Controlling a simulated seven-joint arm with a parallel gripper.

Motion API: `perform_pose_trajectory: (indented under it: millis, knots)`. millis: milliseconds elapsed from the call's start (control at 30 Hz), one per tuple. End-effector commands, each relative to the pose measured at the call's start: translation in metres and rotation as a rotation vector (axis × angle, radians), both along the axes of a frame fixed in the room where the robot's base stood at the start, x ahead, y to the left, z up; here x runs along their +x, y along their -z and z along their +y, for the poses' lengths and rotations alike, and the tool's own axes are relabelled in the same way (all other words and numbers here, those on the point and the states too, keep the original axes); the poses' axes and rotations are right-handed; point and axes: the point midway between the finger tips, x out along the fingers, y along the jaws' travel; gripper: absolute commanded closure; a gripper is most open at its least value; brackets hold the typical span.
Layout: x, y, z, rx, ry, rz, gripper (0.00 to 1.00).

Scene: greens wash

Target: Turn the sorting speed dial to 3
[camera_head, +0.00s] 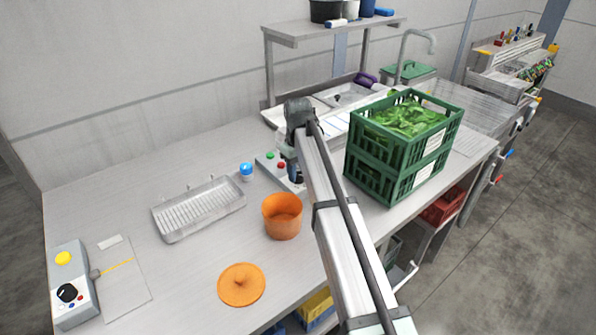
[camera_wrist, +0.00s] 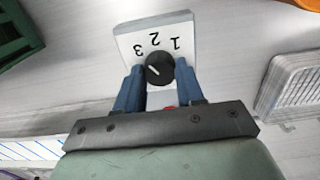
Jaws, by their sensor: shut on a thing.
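The dial (camera_wrist: 159,69) is a round black knob on a pale panel (camera_wrist: 128,38) in the wrist view. The numbers 1, 2 and 3 appear upside down above it, with 3 at the left and 1 at the right. Its white pointer line slants up and left, toward the 3. My gripper (camera_wrist: 158,76) has its blue fingers on both sides of the knob and is shut on it. In the head view my gripper (camera_head: 292,168) reaches down to the control box (camera_head: 265,164), and my arm hides part of that box.
Green crates (camera_head: 382,155) of leaves stand close right of my arm. Another control box (camera_head: 72,285) with a black knob stands far left.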

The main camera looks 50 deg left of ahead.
Motion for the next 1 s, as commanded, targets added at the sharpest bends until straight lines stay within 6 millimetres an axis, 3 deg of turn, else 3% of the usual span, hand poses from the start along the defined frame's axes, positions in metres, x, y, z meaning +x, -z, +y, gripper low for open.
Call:
perform_pose_trajectory:
  millis: [400,967,1000]
  knots:
    - [0.0001,-0.0004,0.0002,0.001,-0.186,0.000,0.93]
    - [0.0002,-0.0004,0.0002,0.001,-0.212,-0.001,0.93]
    - [0.0002,-0.0004,0.0002,0.001,-0.212,-0.001,0.60]
